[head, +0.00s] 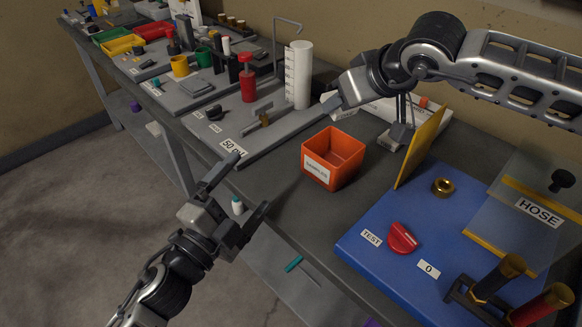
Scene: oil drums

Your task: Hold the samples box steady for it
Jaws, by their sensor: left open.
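The samples box (345,147) is a small open orange box with a white "SAMPLES" label on its front. It stands upright on the dark bench top, and its inside looks empty. My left gripper (245,188) is open and empty, to the left of the box near the bench's front edge. Its two fingers are spread apart, and neither touches the box. My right gripper (366,117) is above and behind the box, partly hidden by its own arm, and its jaws are hard to make out.
A blue panel (375,262) with a red knob (403,238), a brass fitting (443,187) and an upright yellow plate (418,150) is right of the box. A grey tray with a white cylinder (299,75) is behind left.

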